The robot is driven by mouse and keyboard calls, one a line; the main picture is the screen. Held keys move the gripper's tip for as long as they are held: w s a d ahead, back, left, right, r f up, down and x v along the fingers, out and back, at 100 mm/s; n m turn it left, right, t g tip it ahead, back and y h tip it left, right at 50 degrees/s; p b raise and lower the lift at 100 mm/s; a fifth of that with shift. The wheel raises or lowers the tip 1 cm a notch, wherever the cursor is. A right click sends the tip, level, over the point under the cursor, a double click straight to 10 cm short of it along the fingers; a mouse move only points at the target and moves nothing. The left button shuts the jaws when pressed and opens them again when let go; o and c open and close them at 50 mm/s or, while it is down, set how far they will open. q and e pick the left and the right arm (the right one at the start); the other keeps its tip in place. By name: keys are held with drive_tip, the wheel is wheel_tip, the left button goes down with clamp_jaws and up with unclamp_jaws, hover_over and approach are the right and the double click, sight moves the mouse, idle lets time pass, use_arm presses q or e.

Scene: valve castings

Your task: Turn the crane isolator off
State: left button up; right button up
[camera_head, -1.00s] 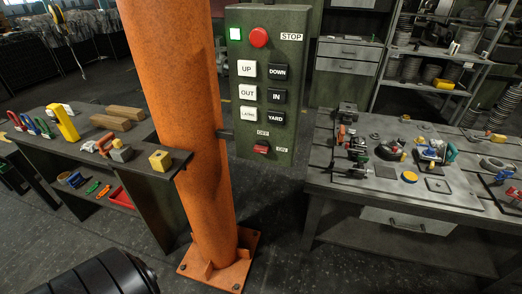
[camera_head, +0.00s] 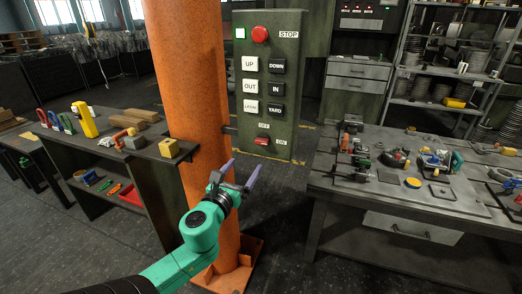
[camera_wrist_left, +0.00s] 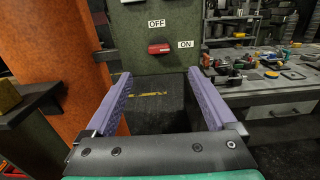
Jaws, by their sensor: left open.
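The crane isolator is a red rocker or lever (camera_head: 262,141) low on the green control panel (camera_head: 294,118), between an OFF label above and an ON label to its right. In the left wrist view the red isolator (camera_wrist_left: 159,49) sits beside the ON label, above and beyond the fingers. My left gripper (camera_head: 241,172) is open and empty, a little below the panel's lower edge and apart from it. Its two purple fingers also show in the left wrist view (camera_wrist_left: 160,90), wide apart with nothing between them. My right gripper is out of view.
An orange column (camera_head: 190,100) stands just left of the panel. A dark shelf bench (camera_head: 135,163) with tools and a yellow block (camera_head: 169,147) is to the left. A workbench (camera_head: 350,185) with valve parts is to the right. The space before the panel is free.

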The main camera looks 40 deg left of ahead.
use_arm(q)
approach(261, 143)
drive_tip(key=w, duration=0.2)
drive_tip(key=x, duration=0.4)
drive_tip(key=p+x, duration=0.1)
drive_tip(key=x, duration=0.1)
drive_tip(key=shift+s+a, duration=0.1)
drive_tip(key=shift+a, duration=0.25)
drive_tip(key=shift+w+a, duration=0.1)
drive_tip(key=shift+w, duration=0.25)
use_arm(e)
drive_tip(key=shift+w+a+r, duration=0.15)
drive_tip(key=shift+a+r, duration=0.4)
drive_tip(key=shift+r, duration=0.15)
use_arm(q)
drive_tip(key=shift+s, duration=0.1)
drive_tip(key=c, duration=1.4)
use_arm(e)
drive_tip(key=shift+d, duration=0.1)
